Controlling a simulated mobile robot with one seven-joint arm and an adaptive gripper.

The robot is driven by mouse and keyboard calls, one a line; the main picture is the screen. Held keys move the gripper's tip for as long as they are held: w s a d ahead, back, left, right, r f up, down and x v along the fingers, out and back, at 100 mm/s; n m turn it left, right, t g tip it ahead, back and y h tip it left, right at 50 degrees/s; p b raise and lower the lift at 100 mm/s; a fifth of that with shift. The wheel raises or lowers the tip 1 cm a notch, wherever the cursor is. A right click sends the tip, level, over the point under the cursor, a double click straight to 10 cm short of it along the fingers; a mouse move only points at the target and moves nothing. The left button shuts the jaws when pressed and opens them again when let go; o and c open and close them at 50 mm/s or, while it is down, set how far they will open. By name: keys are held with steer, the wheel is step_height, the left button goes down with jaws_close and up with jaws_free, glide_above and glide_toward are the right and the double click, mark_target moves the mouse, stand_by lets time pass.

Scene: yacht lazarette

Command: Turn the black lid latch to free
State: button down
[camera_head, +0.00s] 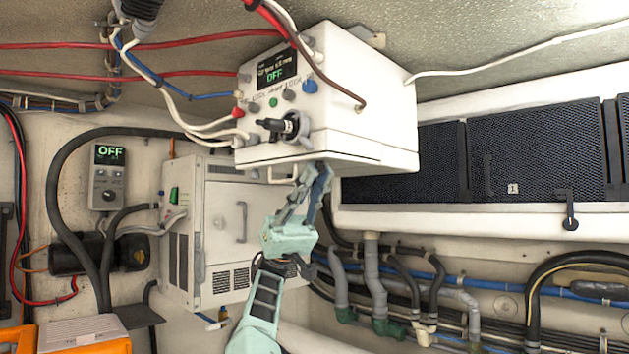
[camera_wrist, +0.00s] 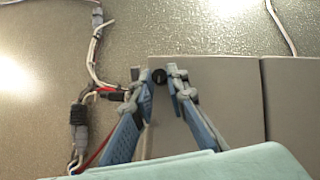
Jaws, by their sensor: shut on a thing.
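A white box (camera_head: 360,124) hangs under the ceiling, with a display reading OFF on its face. My gripper (camera_head: 319,168) reaches up from below to the box's lower edge near its front corner. In the wrist view my gripper (camera_wrist: 161,80) has its fingertips close together around a small black round piece, the black lid latch (camera_wrist: 158,75), at the edge of the grey box surface. The fingers are shut on it. In the head view this latch does not show clearly; the box and fingers hide it. Its turn angle cannot be told.
A black handle with a grey ring (camera_head: 297,127) sticks out of the box face, with cables beside it. A white cabinet (camera_head: 222,235) stands behind my arm. Mesh-front lockers (camera_head: 535,150) are at right, above hoses and pipes (camera_head: 372,290).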

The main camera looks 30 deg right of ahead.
steer(key=c, duration=1.9)
jaws_free()
steer(key=shift+h, duration=0.5)
